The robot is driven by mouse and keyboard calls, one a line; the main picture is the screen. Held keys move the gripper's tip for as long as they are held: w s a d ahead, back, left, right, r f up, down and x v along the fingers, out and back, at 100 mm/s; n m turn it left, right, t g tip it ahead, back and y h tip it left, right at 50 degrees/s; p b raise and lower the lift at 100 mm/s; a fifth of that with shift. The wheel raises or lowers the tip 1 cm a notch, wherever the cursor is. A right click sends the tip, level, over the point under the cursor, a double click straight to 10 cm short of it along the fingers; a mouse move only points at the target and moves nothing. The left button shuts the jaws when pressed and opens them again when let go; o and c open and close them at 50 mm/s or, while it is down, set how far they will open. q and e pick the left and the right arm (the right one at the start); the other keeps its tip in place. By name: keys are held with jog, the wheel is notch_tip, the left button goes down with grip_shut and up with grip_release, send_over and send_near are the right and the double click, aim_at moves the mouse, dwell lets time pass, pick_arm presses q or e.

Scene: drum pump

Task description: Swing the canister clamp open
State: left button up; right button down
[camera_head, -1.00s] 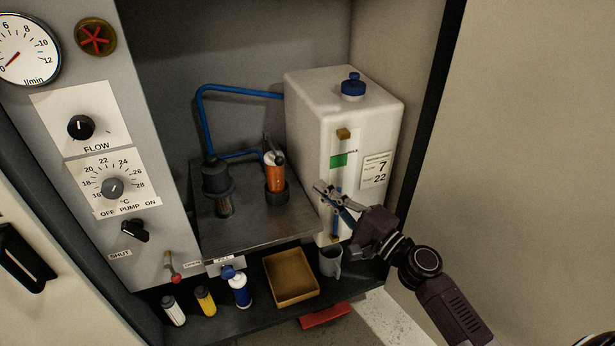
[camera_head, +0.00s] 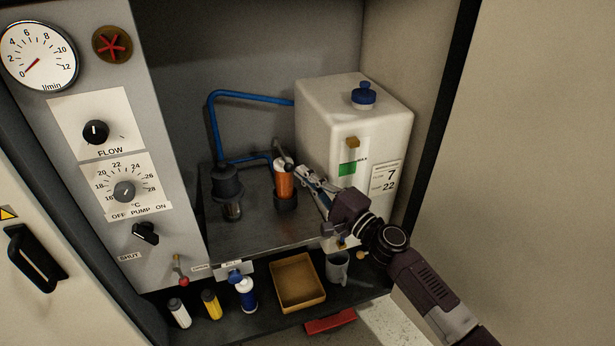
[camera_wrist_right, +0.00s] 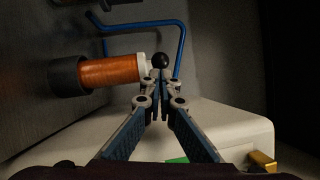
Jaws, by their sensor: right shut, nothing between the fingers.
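The orange canister (camera_head: 284,185) stands upright in a dark holder on the metal shelf. In the right wrist view the canister (camera_wrist_right: 110,73) lies sideways, and the clamp's black ball knob (camera_wrist_right: 161,61) is just ahead of my fingertips. My right gripper (camera_head: 303,172) is beside the canister's upper right side, its fingers shut and empty. The fingertips (camera_wrist_right: 161,85) are close to the knob; I cannot tell whether they touch it. My left gripper is not in view.
A white tank (camera_head: 335,112) with a blue cap stands right behind my gripper. A blue hose (camera_head: 213,125) runs behind the canister. A black fitting (camera_head: 228,184) stands left of it. Bottles, a tan tray (camera_head: 321,298) and a grey mug (camera_head: 338,268) are below.

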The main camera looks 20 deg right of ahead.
pick_arm(q)
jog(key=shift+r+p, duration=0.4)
jog(key=shift+p, duration=0.05)
pick_arm(e)
jog(key=shift+s+a+m+t+h, duration=0.1)
jog(key=shift+a+m+t+h, duration=0.2)
jog(key=shift+a+m+h, duration=0.35)
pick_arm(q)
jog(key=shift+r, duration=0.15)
pick_arm(e)
jog(key=shift+a+h, duration=0.2)
jog(key=shift+h, duration=0.15)
